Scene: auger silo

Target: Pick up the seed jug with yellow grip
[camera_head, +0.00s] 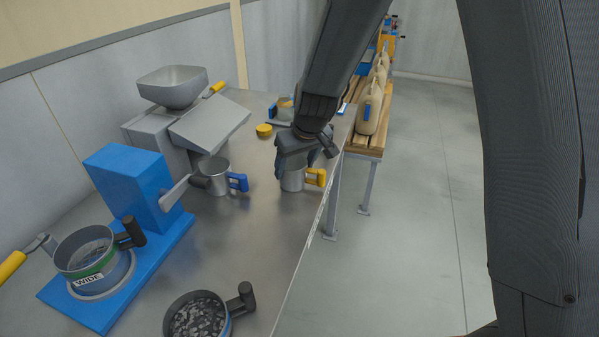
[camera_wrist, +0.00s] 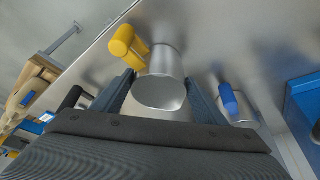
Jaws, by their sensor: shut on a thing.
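The seed jug with yellow grip (camera_head: 292,181) is a small metal cup near the right edge of the metal bench. Its yellow grip (camera_head: 316,177) points right in the head view. My gripper (camera_head: 296,165) comes down from above and is shut on the jug. In the wrist view the jug (camera_wrist: 160,92) sits between the two fingers of my gripper (camera_wrist: 160,95), with its yellow grip (camera_wrist: 125,45) at the upper left. I cannot tell whether the jug touches the bench.
A metal jug with blue grip (camera_head: 216,178) stands to the left under a grey hopper machine (camera_head: 172,88). A blue machine (camera_head: 130,185) and a pan of dark pieces (camera_head: 197,318) are nearer. A yellow lid (camera_head: 264,130) lies behind.

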